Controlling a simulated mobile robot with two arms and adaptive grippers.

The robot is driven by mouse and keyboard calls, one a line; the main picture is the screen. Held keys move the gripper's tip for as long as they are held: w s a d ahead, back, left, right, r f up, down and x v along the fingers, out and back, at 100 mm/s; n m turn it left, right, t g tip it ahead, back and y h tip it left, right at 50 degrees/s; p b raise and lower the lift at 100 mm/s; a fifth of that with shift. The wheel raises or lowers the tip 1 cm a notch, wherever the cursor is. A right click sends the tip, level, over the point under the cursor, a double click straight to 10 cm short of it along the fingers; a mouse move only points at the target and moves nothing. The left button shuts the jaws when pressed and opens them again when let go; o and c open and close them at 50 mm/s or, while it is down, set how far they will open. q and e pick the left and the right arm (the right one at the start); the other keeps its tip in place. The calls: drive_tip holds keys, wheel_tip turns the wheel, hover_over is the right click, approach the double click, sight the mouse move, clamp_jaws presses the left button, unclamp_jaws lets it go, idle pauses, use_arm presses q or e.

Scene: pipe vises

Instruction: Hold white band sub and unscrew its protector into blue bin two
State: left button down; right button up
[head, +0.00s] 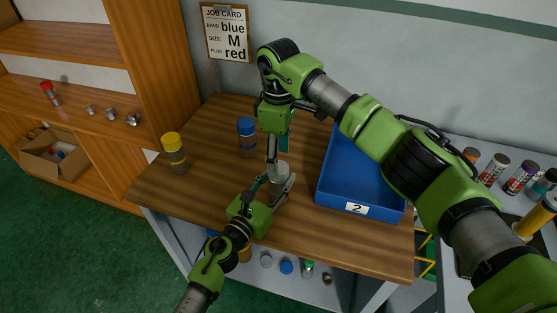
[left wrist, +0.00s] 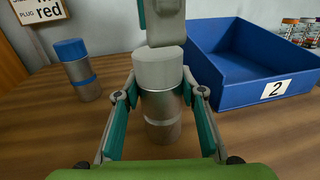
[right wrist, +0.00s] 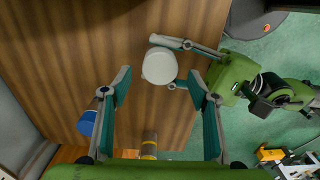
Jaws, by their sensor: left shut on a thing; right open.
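The white band sub (left wrist: 162,105) stands upright on the wooden table, a grey metal cylinder with a white protector (left wrist: 158,68) on top. It also shows in the head view (head: 281,177), partly covered by grippers. My left gripper (head: 277,187) is shut on its body from the front, below the protector. My right gripper (right wrist: 160,82) is open and points down over the protector, which shows between its fingers in the right wrist view (right wrist: 160,66). Blue bin two (head: 333,199), labelled 2, stands just right of the sub; its inside is partly hidden by my right arm.
A blue-capped sub (head: 247,138) stands behind and left of the held one, and a yellow-capped sub (head: 174,153) near the table's left edge. A job card (head: 226,32) hangs on the wall. Several capped cylinders (head: 494,169) stand on the right bench. The table's front left is clear.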

use_arm(q)
drive_tip(key=c, duration=1.3)
unclamp_jaws()
drive_tip(key=shift+o, duration=0.2)
